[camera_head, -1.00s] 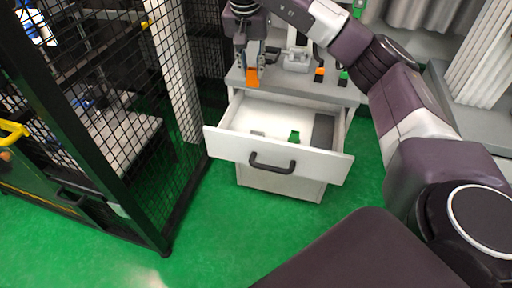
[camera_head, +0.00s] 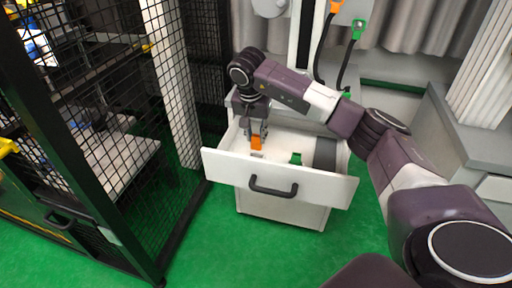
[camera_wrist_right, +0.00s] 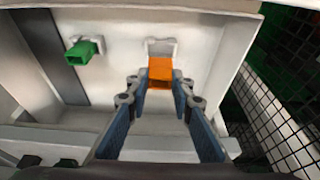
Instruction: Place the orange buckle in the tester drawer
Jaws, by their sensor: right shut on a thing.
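The orange buckle (camera_head: 256,142) is in my right gripper (camera_head: 256,134), which is shut on it inside the open tester drawer (camera_head: 225,168), at its left part. In the right wrist view the orange buckle (camera_wrist_right: 160,72) sits between the fingertips of my right gripper (camera_wrist_right: 158,88). A small light-grey holder (camera_wrist_right: 162,46) on the drawer floor lies right by the buckle; I cannot tell whether they touch. My left gripper is not in view.
A green buckle (camera_head: 296,158) lies in the drawer, also seen in the right wrist view (camera_wrist_right: 82,52). A dark grey strip (camera_head: 325,153) lies at the drawer's right. A black mesh cage (camera_head: 120,130) stands close on the left. Green floor is free in front.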

